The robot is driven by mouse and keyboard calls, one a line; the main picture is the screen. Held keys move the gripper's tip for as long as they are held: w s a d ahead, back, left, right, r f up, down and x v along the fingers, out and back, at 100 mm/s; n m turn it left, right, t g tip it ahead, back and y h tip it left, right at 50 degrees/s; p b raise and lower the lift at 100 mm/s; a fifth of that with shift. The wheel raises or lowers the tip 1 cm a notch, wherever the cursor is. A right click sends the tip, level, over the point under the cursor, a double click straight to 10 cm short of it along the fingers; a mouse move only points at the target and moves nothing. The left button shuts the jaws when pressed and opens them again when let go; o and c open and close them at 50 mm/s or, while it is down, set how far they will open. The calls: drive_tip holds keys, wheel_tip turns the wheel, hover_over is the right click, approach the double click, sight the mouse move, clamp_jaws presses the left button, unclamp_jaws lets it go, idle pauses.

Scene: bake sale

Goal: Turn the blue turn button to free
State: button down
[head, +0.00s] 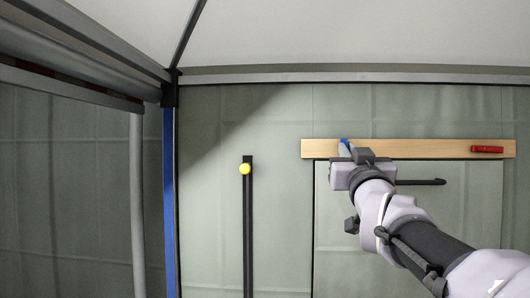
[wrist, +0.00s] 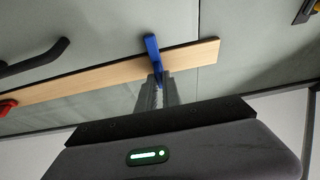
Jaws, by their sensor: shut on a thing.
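The blue turn button (head: 345,141) is on the left part of the pale wooden strip (head: 430,148), mostly hidden by my gripper in the head view. In the wrist view the blue button (wrist: 152,49) lies across the strip (wrist: 110,78), its far end showing past the strip's upper edge. My gripper (head: 346,151) is at the strip, and its narrow fingers (wrist: 158,80) are shut on the near end of the blue button. A red turn button (head: 487,150) lies along the strip at its right end.
Below the strip is a grey-green panel with a black bar handle (head: 420,182), close to my wrist. A yellow knob (head: 244,169) sits atop a black upright strip (head: 248,230) to the left. A blue post (head: 170,200) stands farther left. The wall between is bare.

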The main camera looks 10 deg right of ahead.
drive_tip(key=shift+d+r+n+g+y+p, duration=0.15)
drive_tip(key=shift+n+g+y+p, duration=0.45)
drive_tip(key=shift+n+y+p, duration=2.15)
drive_tip(key=shift+r+n+g+h+p, duration=0.15)
drive_tip(key=shift+n+g+p, duration=0.95)
drive_tip(key=shift+n, duration=3.6)
drive_tip(key=shift+d+r+n+g+y+p, duration=0.15)
drive_tip(key=shift+n+y+p, duration=1.25)
drive_tip(key=shift+n+p, duration=1.8)
drive_tip(key=shift+n+b, duration=0.5)
drive_tip(key=shift+n, duration=0.25)
drive_tip(key=c, duration=1.5)
unclamp_jaws()
drive_tip(key=shift+f, duration=0.1)
drive_tip(key=s+b, duration=0.1)
drive_tip(key=s, duration=0.4)
drive_tip(key=s+d+b, duration=0.1)
drive_tip(key=s, duration=0.5)
drive_tip(key=s+d+b, duration=0.1)
drive_tip(key=s, duration=0.5)
drive_tip(key=shift+s+b, duration=0.15)
drive_tip(key=shift+b, duration=0.2)
